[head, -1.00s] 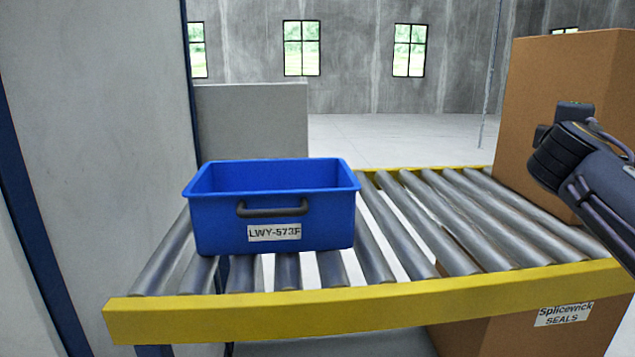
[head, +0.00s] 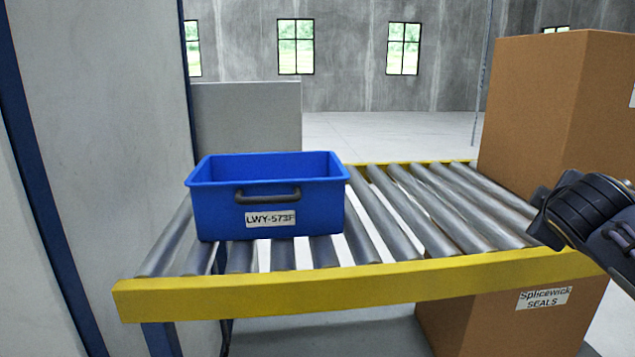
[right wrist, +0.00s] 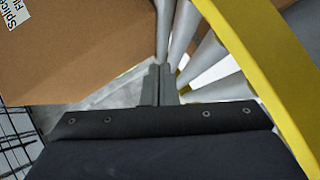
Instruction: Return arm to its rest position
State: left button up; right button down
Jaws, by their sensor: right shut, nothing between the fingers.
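My right arm comes in from the right edge of the head view, and its dark end (head: 545,218) is over the right end of the conveyor, in front of a tall cardboard box. In the right wrist view my right gripper (right wrist: 160,72) has its two grey fingers together with nothing between them. The blue bin (head: 265,210) labelled LWY-573F stands upright on the rollers at the left, well apart from the arm. Its inside floor is hidden. My left gripper is not in view.
The roller conveyor (head: 400,279) has a yellow rail, also close by on the right in the right wrist view (right wrist: 250,60). A cardboard box (head: 555,105) stands behind the arm. Another box (head: 500,325) is under the conveyor. The rollers right of the bin are bare.

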jog(key=s+a+f+m+g+y, duration=0.3)
jog(key=s+a+f+y, duration=0.3)
jog(key=s+a+f, duration=0.5)
jog(key=s+a+f+m+g+y, duration=0.2)
jog(key=s+a+f+m+y, duration=0.3)
jog(key=s+a+f, duration=0.7)
notch_tip(320, 180, down, 4)
jog(key=shift+s+f+m+g+y, duration=0.15)
jog(key=shift+f+m+g+y, duration=0.15)
jog(key=shift+g+y, duration=0.1)
